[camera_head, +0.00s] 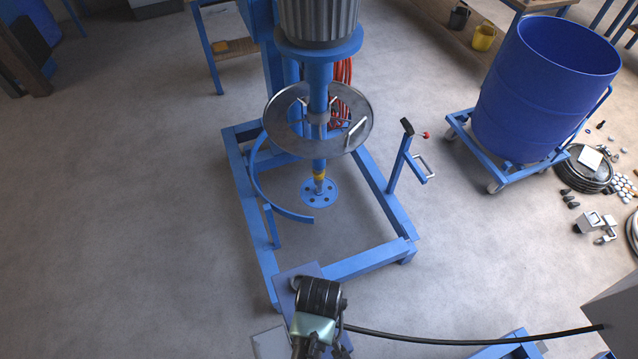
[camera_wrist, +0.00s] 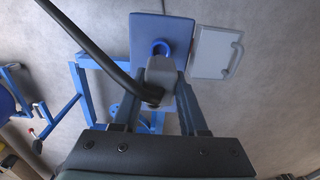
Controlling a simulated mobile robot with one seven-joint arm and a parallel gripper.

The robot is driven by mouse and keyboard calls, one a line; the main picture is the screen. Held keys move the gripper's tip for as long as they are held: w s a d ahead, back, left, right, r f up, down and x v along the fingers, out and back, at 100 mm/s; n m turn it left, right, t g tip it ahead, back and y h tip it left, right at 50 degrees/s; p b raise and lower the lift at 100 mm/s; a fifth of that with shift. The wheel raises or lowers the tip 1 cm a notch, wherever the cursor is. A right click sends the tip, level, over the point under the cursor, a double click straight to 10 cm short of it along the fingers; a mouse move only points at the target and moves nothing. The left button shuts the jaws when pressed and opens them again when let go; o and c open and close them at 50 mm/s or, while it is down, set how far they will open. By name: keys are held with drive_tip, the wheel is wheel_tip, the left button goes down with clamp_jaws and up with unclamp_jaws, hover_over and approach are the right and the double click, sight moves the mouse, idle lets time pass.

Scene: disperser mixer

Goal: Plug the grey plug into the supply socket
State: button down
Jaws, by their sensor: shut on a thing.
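The grey plug (camera_wrist: 160,74) is between the two fingers of my gripper (camera_wrist: 161,88) in the wrist view, with a black cable (camera_wrist: 93,48) running from its near end to the upper left. The supply socket shows as a blue ring (camera_wrist: 160,46) on a blue plate (camera_wrist: 147,24), just beyond the plug's far end. I cannot tell whether the plug touches or enters the ring. In the head view, my arm hides the plug and socket; the blue plate (camera_head: 283,276) and the cable (camera_head: 450,341) show beside it.
A light grey panel with a handle (camera_wrist: 217,53) is right of the blue plate. The mixer's blue frame (camera_head: 365,262) and round lid (camera_head: 355,105) stand beyond my arm. A blue drum (camera_head: 545,95) sits on a wheeled dolly at right. Floor at left is clear.

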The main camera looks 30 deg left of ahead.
drive_tip(key=shift+f+b, duration=1.2)
drive_tip(key=shift+f, duration=0.85)
drive_tip(key=shift+p, duration=0.75)
drive_tip(key=shift+f+b, duration=1.45)
drive_tip(key=shift+f, duration=0.6)
drive_tip(key=shift+c, duration=1.8)
unclamp_jaws()
drive_tip(key=shift+r, duration=0.15)
wheel_tip(320, 180, up, 13)
drive_tip(key=shift+f+b, duration=0.1)
drive_tip(key=shift+b, duration=0.65)
